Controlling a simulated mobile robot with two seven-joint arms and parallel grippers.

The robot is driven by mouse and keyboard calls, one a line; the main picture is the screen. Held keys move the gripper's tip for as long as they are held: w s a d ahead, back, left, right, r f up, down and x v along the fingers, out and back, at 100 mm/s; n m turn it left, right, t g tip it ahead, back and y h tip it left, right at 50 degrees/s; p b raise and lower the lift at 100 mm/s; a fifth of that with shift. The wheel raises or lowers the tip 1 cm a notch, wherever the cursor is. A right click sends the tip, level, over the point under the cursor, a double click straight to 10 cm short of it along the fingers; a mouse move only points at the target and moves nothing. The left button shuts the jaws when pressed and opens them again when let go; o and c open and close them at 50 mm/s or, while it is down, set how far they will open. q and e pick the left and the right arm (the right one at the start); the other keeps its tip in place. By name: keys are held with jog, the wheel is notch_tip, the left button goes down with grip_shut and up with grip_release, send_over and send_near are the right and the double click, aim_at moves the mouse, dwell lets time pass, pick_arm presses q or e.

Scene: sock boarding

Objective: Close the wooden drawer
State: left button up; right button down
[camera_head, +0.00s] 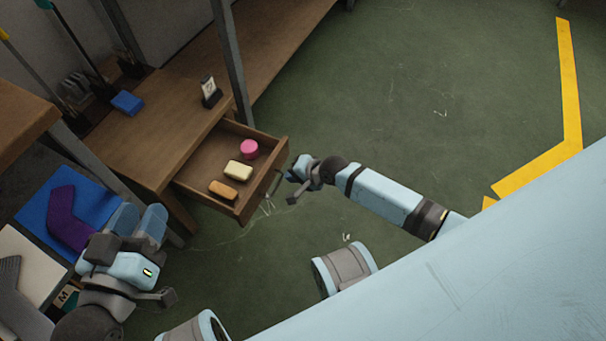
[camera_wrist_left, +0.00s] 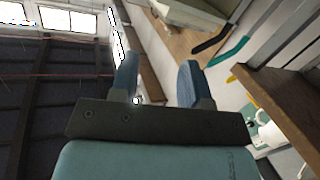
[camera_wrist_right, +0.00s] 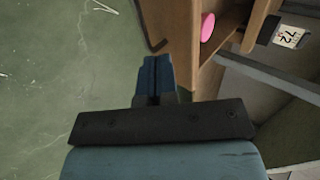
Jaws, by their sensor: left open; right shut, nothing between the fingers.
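The wooden drawer (camera_head: 240,206) stands pulled out from a wooden table (camera_head: 160,135) in the head view. Inside lie a pink round thing (camera_head: 250,149), a cream block (camera_head: 238,170) and an orange block (camera_head: 223,189). A dark handle (camera_head: 275,186) is on its front. My right gripper (camera_head: 290,175) is shut and empty, close by the drawer's front; I cannot tell if it touches. The right wrist view shows its shut fingers (camera_wrist_right: 154,75) beside the drawer's wood (camera_wrist_right: 172,30). My left gripper (camera_head: 143,217) is open and empty, left of the drawer, its fingers apart in the left wrist view (camera_wrist_left: 158,82).
A blue box (camera_head: 127,103) and a small stand with a number card (camera_head: 210,92) are on the table. A purple sock-shaped piece (camera_head: 67,220) lies on a blue board (camera_head: 88,200) at the left. A grey post (camera_head: 232,70) rises behind the drawer. The green floor (camera_head: 400,110) is open to the right.

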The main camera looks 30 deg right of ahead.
aim_at(269, 171)
jog(key=w, duration=0.1)
jog(key=w+a+f+b, duration=0.1)
jog(key=w+a+b, duration=0.1)
jog(key=shift+w+a+f, duration=0.15)
jog(key=shift+a+f, duration=0.1)
pick_arm(q)
jog(key=shift+w+a+r+m+t, duration=0.15)
jog(key=shift+w+a+m+t, duration=0.2)
jog(key=shift+w+m, duration=0.2)
jog(key=shift+w+a+r+m+t, duration=0.2)
jog(key=shift+w+m+t, duration=0.2)
jog(key=shift+m, duration=0.15)
pick_arm(e)
jog(key=shift+w+a+r, duration=0.15)
jog(key=shift+w+a, duration=0.3)
jog(key=shift+w, duration=0.05)
